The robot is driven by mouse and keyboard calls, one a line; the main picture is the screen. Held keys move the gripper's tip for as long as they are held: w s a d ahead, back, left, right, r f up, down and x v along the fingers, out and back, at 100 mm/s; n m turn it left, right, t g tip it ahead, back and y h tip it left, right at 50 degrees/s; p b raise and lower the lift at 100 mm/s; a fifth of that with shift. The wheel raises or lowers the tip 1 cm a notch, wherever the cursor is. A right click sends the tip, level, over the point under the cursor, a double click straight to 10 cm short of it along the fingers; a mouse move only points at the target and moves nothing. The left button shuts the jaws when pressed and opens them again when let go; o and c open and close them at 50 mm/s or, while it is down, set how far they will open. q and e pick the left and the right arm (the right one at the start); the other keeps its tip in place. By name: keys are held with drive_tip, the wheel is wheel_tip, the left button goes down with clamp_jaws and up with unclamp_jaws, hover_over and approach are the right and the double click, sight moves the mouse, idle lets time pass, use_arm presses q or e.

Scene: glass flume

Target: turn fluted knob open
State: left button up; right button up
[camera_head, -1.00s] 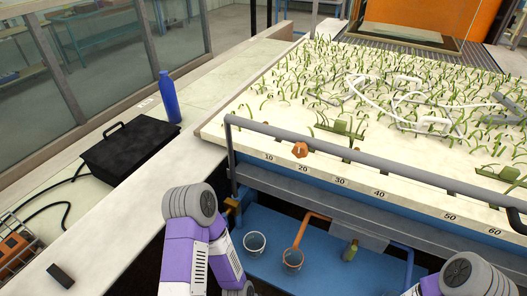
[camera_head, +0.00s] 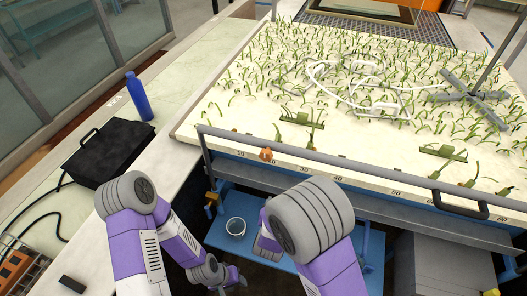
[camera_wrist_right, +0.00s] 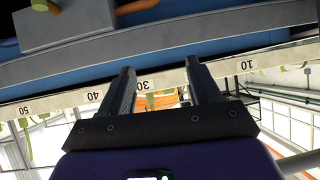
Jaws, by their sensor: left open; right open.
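A small orange knob-like piece (camera_head: 266,154) is at the front rail near the low scale numbers; its flutes are too small to make out. In the right wrist view, a brownish fitting (camera_wrist_right: 45,5) on a grey box (camera_wrist_right: 70,22) is cut by the top edge; I cannot tell whether it is the fluted knob. My left gripper (camera_head: 230,278) is open and empty, low in front of the blue shelf. My right gripper (camera_wrist_right: 160,70) is open with nothing between its fingers, pointing toward the numbered front edge; my right arm hides it in the head view.
The grey rail (camera_head: 350,163) runs along the bed's front. A black case (camera_head: 110,152) and a blue bottle (camera_head: 139,97) stand on the left ledge. Green plants and white tubing cover the bed.

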drive_tip(key=a+r+m+t+h, duration=0.1)
drive_tip(key=a+r+t, duration=0.25)
drive_tip(key=r, duration=0.65)
drive_tip(key=m+t+h, duration=0.2)
drive_tip(key=m, duration=0.1)
approach(265, 157)
drive_tip(key=w, duration=0.2)
drive_tip(key=x, duration=0.7)
drive_tip(key=shift+d+f, duration=0.1)
drive_tip(key=shift+d, duration=0.2)
drive_tip(key=c, duration=1.1)
drive_tip(key=shift+o, duration=0.2)
